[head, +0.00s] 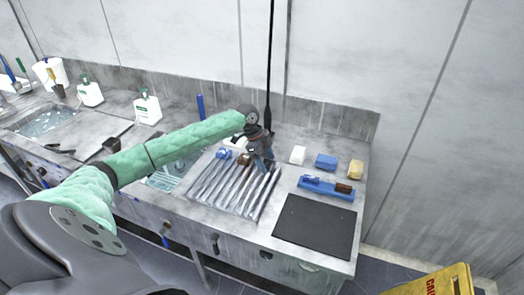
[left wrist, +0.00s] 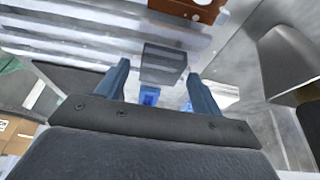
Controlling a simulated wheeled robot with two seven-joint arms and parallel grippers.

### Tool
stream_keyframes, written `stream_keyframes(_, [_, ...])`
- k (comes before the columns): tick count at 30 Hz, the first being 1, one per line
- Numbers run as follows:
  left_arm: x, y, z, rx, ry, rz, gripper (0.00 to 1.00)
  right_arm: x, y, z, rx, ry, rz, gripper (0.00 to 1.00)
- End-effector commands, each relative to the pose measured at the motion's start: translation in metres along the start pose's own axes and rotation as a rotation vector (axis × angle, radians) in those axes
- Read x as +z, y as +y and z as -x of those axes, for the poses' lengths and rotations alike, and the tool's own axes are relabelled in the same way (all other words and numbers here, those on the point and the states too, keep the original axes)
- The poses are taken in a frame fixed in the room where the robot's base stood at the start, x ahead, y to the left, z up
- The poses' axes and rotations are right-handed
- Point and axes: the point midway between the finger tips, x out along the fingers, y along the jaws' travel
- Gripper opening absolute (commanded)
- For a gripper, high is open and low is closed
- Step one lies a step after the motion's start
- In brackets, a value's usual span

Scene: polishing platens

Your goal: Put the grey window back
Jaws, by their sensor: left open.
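My left gripper (head: 262,162) reaches over the ridged metal rack (head: 215,192) near its back right corner. In the left wrist view the gripper (left wrist: 160,80) is open, with its two blue-grey fingers apart. A small grey block (left wrist: 163,58), which may be the grey window, shows between and just beyond the fingertips; I cannot tell whether either finger touches it. A small blue piece (left wrist: 150,97) shows between the fingers below it. In the head view the arm and gripper hide the grey block. My right gripper is not in view.
A brown block with holes (left wrist: 187,10) lies beyond the grey block. White (head: 298,155), blue (head: 326,162) and yellow (head: 356,169) blocks stand to the right, behind a blue holder (head: 318,188). A dark mat (head: 315,228) lies in front. A black cable (head: 269,60) hangs above.

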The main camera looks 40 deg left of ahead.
Motion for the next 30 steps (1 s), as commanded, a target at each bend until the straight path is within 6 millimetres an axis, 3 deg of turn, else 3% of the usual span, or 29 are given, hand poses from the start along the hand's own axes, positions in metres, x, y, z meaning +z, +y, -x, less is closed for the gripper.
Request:
stream_keyframes(4, [0.001, -0.001, 0.017, -0.003, 0.0, -0.001, 0.67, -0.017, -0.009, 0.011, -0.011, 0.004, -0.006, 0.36])
stream_keyframes(18, [0.001, -0.001, 0.1, -0.003, 0.0, -0.001, 0.67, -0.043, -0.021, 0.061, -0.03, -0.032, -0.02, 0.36])
stream_keyframes(24, [0.0, -0.001, 0.115, -0.001, 0.001, 0.0, 0.67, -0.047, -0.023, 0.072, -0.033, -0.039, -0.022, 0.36])
stream_keyframes(30, [0.0, 0.0, 0.117, -0.001, 0.0, 0.0, 0.67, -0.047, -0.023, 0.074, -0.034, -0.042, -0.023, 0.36])
